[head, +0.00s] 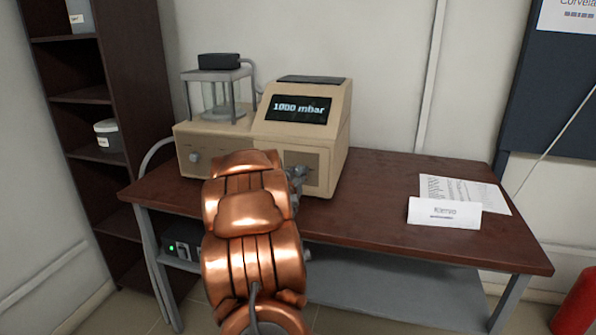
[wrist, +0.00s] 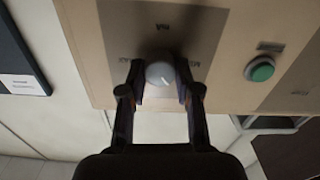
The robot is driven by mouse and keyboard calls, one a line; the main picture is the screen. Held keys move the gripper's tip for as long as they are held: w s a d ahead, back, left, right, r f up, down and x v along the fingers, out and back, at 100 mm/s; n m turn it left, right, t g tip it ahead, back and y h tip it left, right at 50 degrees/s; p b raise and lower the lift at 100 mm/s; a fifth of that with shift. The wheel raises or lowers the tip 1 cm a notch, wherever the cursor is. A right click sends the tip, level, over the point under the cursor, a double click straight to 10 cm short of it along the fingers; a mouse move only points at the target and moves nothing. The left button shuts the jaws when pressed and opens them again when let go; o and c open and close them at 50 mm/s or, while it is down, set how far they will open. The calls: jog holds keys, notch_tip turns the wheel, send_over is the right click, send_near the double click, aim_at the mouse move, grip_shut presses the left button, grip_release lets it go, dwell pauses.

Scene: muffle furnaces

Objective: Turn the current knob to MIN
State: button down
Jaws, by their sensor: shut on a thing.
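The current knob (wrist: 160,72) is a small grey round knob with a white mark, on a darker panel of the beige device (head: 338,155). In the wrist view my gripper (wrist: 160,76) has one finger on each side of the knob and is shut on it. In the head view my gripper (head: 297,176) is at the front of the device, and my copper-coloured arm hides part of that front. The knob itself cannot be made out there.
A green button (wrist: 261,70) sits right of the knob in the wrist view. The device display (head: 300,108) reads 1000 mbar. A glass chamber (head: 216,95) and another knob (head: 195,157) are at left. The table (head: 375,200) is mostly clear at right, with a name card (head: 444,212).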

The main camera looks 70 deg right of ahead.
jog(key=n+p, duration=0.2)
jog(key=n, duration=0.2)
jog(key=shift+r+n+p, duration=0.15)
jog(key=shift+n+p, duration=0.15)
jog(key=n, duration=0.2)
jog(key=n+p, duration=0.1)
jog(key=n, duration=0.2)
jog(key=shift+w+f, duration=0.1)
jog(key=shift+f, duration=0.1)
jog(key=shift+n, duration=0.3)
jog(key=c, duration=0.8)
grip_release()
jog(key=shift+a, duration=0.15)
jog(key=a, duration=0.7)
jog(key=shift+s+a, duration=0.15)
jog(key=shift+s, duration=0.25)
